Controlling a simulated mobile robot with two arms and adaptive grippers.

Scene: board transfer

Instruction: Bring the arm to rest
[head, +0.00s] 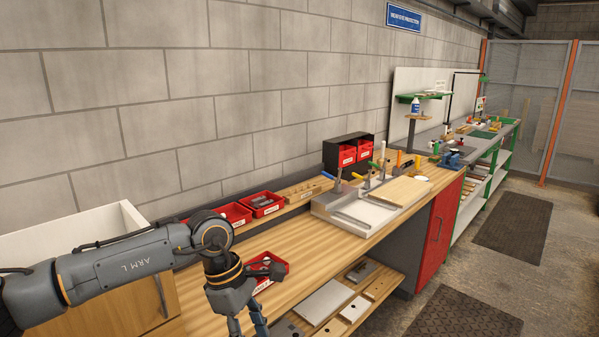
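My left arm, marked "ARM L", comes in from the left over the near end of the wooden workbench (290,243). My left gripper (247,325) points down at the bottom edge of the head view, in front of the bench. The upper parts of its fingers show, but the tips are cut off, so I cannot tell whether it is open or holds anything. A light wooden board (403,191) lies on the right part of a pale grey fixture (350,216) on the bench, well away from the gripper. My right gripper is not in view.
A lower shelf (376,291) holds plates and blocks. A red cabinet door (438,228) and dark floor mats (515,226) are at the right.

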